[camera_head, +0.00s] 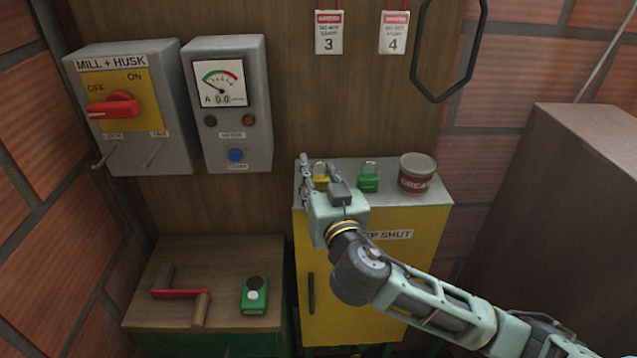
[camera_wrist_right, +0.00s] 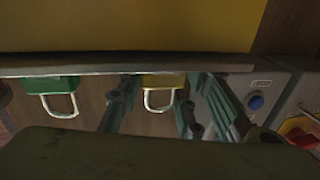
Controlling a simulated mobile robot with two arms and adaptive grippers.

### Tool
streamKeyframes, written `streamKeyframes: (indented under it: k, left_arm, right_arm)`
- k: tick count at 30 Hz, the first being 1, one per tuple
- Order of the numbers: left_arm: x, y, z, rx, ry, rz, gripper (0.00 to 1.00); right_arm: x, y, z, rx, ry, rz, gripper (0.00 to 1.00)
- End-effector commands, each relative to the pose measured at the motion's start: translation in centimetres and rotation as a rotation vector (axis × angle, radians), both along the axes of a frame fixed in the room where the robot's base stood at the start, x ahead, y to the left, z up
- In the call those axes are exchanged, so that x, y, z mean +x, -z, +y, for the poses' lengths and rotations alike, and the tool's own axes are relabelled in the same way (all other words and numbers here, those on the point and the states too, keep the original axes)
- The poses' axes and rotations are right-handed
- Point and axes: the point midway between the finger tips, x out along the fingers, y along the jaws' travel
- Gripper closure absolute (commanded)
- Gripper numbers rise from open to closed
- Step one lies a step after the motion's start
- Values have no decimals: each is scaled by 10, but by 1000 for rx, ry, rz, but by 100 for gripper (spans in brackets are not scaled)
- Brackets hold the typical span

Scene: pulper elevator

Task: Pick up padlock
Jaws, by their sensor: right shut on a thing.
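A yellow padlock (camera_head: 321,182) with a silver shackle stands on top of the yellow cabinet (camera_head: 410,262). My right gripper (camera_head: 318,172) is shut on it, with one finger on each side, and partly hides it in the head view. In the right wrist view the yellow padlock (camera_wrist_right: 163,81) appears upside down between the fingers, still at the cabinet top. A green padlock (camera_head: 368,182) stands just to the right, apart from the gripper. It also shows at the left of the right wrist view (camera_wrist_right: 50,86). My left gripper is not in view.
A grease tin (camera_head: 417,174) stands right of the green padlock. Grey MILL + HUSK (camera_head: 130,105) and meter (camera_head: 228,110) boxes are on the wall at left. Tags 3 (camera_head: 328,38) and 4 (camera_head: 394,38) and a black hanging loop (camera_head: 448,50) are above. A brown cabinet (camera_head: 570,200) stands at right.

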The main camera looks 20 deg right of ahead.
Motion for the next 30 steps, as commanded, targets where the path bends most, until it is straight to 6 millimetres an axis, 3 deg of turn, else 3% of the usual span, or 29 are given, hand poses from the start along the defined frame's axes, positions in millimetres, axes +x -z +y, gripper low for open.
streamKeyframes:
  k: [3, 16, 20, 24, 30]
  left_arm:
    - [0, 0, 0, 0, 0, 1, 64]
    - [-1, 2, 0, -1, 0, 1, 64]
    - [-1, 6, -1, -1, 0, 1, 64]
    - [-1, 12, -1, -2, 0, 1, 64]
    - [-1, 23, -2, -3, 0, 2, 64]
  right_arm:
    - [0, 0, 0, 0, 0, 1, 96]
    - [0, -5, 0, 2, 0, -2, 96]
    - [0, -17, 1, 5, -1, -4, 96]
    - [0, -41, 1, 7, -2, -8, 96]
    - [-28, -66, -38, -1, 1, -6, 96]
